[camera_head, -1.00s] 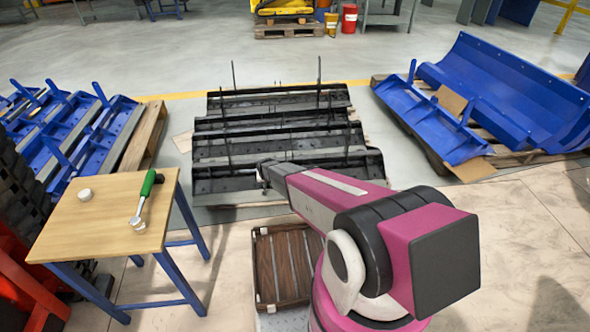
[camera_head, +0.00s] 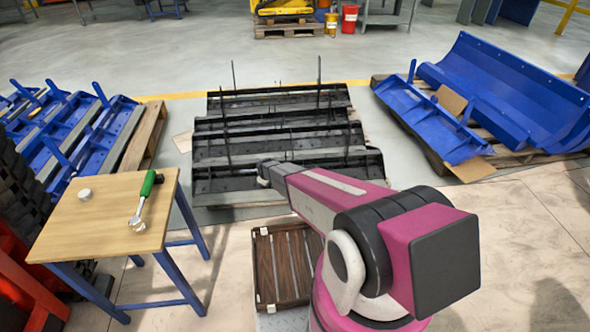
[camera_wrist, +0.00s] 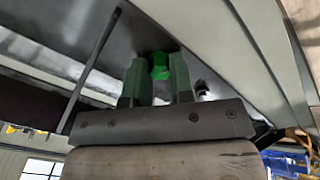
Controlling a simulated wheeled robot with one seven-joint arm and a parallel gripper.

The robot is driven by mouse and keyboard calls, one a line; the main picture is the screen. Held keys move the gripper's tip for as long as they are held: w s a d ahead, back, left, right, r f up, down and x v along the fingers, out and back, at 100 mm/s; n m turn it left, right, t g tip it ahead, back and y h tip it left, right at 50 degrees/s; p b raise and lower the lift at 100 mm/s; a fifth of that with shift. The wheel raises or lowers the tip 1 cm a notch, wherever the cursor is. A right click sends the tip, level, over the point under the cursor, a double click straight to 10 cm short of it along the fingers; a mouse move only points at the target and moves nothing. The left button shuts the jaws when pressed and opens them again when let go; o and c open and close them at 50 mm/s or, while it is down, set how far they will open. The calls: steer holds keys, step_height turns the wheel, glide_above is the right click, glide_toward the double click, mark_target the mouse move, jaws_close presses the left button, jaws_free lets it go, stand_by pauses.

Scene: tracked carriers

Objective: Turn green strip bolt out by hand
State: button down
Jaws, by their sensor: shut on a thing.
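The lower part of the bolt is hidden behind the gripper body. In the head view my arm reaches toward the front edge of the black strips (camera_head: 230,185) on the pallet. The fingers and the bolt cannot be made out in that view.
A small wooden table (camera_head: 100,225) at the left holds a green-handled ratchet (camera_head: 146,198) and a small white round piece (camera_head: 85,195). A brown slatted crate (camera_head: 283,262) stands beside my arm. Blue metal parts (camera_head: 500,90) lie on a pallet at the right. A dark rod hangs close to the gripper.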

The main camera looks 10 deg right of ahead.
steer(key=n, duration=0.9)
steer(key=shift+n, duration=0.4)
steer(key=n, duration=0.4)
steer(key=shift+n, duration=0.4)
steer(key=n, duration=0.5)
